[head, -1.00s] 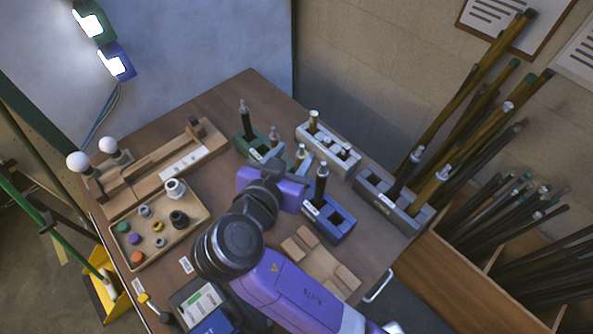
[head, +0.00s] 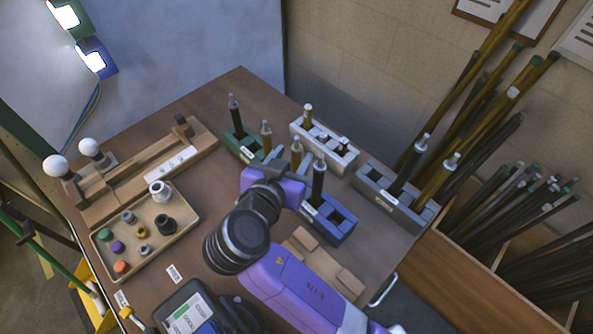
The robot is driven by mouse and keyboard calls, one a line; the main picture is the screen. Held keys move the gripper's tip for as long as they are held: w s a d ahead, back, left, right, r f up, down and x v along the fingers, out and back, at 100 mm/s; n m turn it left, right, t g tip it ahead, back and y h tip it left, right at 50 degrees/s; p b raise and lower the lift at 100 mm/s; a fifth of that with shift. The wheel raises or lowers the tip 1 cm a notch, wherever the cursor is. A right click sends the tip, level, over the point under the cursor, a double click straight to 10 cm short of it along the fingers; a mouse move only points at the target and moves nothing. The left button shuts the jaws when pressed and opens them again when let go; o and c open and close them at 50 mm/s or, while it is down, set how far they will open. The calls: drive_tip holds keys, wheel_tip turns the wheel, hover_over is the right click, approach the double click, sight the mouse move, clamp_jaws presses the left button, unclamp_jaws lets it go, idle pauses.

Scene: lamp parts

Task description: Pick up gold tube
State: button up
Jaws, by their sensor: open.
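Several gold tubes stand upright in holders on the workbench. One gold tube (head: 266,136) is at the green holder (head: 240,148), and another gold tube (head: 296,157) rises just behind my gripper. A short gold-sided piece (head: 308,116) stands in the white holder (head: 351,158). A longer gold tube (head: 437,179) leans in the grey holder (head: 409,211) at the right. My gripper (head: 275,182) is over the bench, left of the blue holder (head: 337,232). It is open, with its fingertips mostly hidden by its purple body. I cannot tell whether it touches a tube.
Dark tubes stand in the green, blue (head: 319,180) and grey holders. A tray (head: 186,232) of small parts and a wooden fixture (head: 125,185) with white bulbs lie left. A wooden block (head: 325,266) is near my arm. Long rods fill the bin at right.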

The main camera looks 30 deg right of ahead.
drive_tip(key=x, duration=0.1)
drive_tip(key=p+x, duration=0.1)
drive_tip(key=x, duration=0.1)
drive_tip(key=shift+w+d+r, duration=0.1)
drive_tip(key=shift+d, duration=0.35)
drive_tip(key=shift+w+d+f, duration=0.25)
drive_tip(key=shift+w, duration=0.05)
clamp_jaws()
idle(0.8)
